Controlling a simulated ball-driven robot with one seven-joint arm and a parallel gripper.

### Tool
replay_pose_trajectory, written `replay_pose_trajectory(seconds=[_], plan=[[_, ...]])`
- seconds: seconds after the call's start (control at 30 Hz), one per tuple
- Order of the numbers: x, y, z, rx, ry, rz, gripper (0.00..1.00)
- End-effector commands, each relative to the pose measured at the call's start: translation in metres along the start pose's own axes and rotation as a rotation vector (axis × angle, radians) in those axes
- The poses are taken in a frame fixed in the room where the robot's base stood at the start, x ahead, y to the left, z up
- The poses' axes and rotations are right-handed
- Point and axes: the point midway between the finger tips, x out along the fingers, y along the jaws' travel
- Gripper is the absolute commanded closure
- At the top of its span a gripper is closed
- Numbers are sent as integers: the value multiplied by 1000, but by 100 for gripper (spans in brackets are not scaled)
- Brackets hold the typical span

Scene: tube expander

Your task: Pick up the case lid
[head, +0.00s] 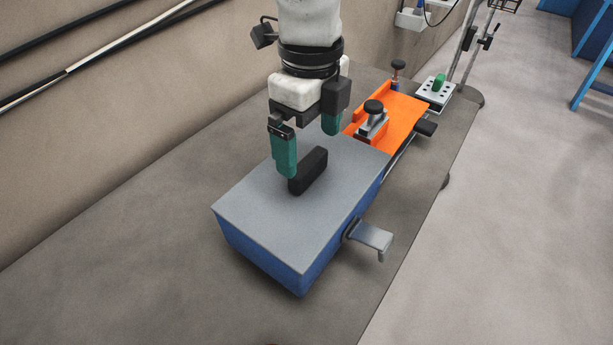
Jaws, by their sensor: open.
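The case lid (260,205) is a flat grey plate lying on top of a blue case (270,261) on the table. A black block-shaped handle (309,171) stands up from the lid. My gripper (308,147) has two green fingers, spread apart. It is over the far part of the lid, near the handle. The left finger is close beside the handle's left end, and the right finger is behind it and higher in the picture. I cannot tell whether a finger touches the handle. Nothing is held.
An orange fixture (400,124) with a black-knobbed clamp stands right behind the case. A metal bracket (369,238) juts from the case's right side. A small block with a green piece (438,87) is farther back. The wall (120,110) runs along the left; the table (130,290) is clear at front left.

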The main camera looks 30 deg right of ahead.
Motion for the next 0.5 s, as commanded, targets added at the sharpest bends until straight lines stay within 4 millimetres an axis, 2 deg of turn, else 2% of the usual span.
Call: replay_pose_trajectory(seconds=[0.33, 0.5], plan=[[42, 1, 3, -1, 0, 4, 0], [54, 1, 3, -1, -1, 2, 0]])
